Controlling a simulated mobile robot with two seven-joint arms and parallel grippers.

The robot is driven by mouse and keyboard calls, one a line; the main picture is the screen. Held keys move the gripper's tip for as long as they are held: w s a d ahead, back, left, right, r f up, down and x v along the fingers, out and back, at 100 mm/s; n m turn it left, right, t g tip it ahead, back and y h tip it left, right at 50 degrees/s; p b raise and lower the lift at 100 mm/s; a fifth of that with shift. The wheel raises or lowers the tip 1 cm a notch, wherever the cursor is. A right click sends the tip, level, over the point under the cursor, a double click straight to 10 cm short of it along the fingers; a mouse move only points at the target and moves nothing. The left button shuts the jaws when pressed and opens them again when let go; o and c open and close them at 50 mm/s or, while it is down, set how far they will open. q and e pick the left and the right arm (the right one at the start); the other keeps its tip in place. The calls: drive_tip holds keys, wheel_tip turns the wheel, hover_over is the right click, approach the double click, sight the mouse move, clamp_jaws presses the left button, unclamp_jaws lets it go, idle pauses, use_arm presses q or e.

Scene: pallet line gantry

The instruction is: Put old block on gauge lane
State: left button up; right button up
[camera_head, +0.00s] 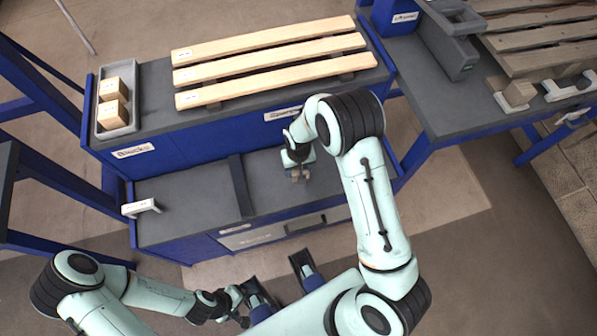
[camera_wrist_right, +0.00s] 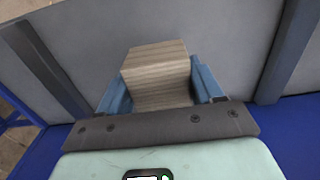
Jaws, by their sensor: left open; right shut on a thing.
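A small wooden block (camera_wrist_right: 157,75) with a grey-brown grain is between the blue fingers of my right gripper (camera_wrist_right: 160,92). It also shows in the head view below the right hand (camera_head: 301,174). My right gripper is shut on this block, over the lower grey deck (camera_head: 200,198) to the right of a dark raised bar (camera_head: 240,185). I cannot tell whether the block touches the deck. Which strip is the gauge lane cannot be read from the labels. My left gripper (camera_head: 256,298) is open at the bottom, in front of the bench and away from the block.
A grey tray (camera_head: 91,108) with two pale blocks (camera_head: 110,100) stands on the upper bench at left. Three planks (camera_head: 270,55) lie beside it. A white bracket (camera_head: 141,208) is at the deck's left edge. The right table holds a pallet (camera_head: 545,45) and another block (camera_head: 519,92).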

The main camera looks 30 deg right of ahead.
sight(298, 172)
drive_tip(key=shift+f, duration=1.55)
drive_tip(key=shift+f, duration=0.1)
drive_tip(key=shift+f+b, duration=0.5)
drive_tip(key=shift+b, duration=0.15)
drive_tip(key=o, duration=1.1)
drive_tip(key=shift+c, duration=0.2)
